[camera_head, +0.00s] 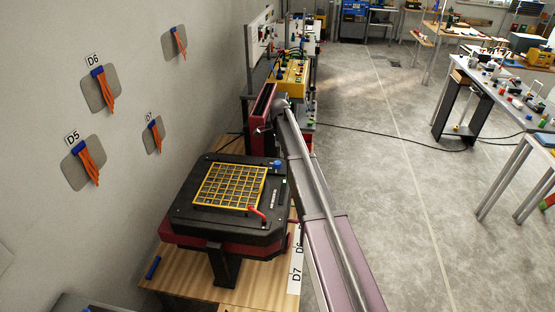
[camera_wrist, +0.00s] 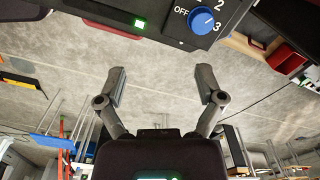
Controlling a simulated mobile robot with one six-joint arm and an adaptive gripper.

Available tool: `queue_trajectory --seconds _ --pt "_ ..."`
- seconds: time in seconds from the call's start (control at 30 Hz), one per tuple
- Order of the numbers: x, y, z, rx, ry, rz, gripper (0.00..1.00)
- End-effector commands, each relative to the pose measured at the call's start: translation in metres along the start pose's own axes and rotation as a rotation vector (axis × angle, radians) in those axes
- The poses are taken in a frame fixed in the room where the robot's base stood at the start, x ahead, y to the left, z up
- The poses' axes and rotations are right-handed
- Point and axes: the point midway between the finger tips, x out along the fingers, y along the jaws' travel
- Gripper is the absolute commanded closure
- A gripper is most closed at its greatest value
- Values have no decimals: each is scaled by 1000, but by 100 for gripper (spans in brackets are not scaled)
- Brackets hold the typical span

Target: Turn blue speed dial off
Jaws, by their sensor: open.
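The blue speed dial (camera_wrist: 201,20) shows at the top of the wrist view on a black panel, with the labels OFF, 2 and 3 around it. Its white mark appears to point toward the 3 side, away from OFF. In the head view the dial (camera_head: 276,163) sits on the right back corner of the black machine (camera_head: 185,211) with a yellow grid. My gripper (camera_wrist: 163,86) is open and empty, its two fingers apart. The dial lies beyond the fingertips and right of their middle, not touched. In the head view I cannot make out the fingers.
A lit green button (camera_wrist: 139,24) is left of the dial on the same panel. A red lever (camera_head: 257,212) is at the machine's front right corner. A yellow control box (camera_head: 289,75) stands behind. The wall is close on the left; open floor (camera_head: 400,190) lies right.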

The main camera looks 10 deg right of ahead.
Motion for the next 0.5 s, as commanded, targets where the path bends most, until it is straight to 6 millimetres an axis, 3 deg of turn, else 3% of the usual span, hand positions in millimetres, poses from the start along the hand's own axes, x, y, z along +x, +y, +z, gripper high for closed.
queue_trajectory --seconds 0.03,0.2,0.5 --pt "-6 -25 -2 57 0 0 13" --pt "-12 -57 -6 203 0 0 13" --pt "-13 -66 -7 264 0 0 13"
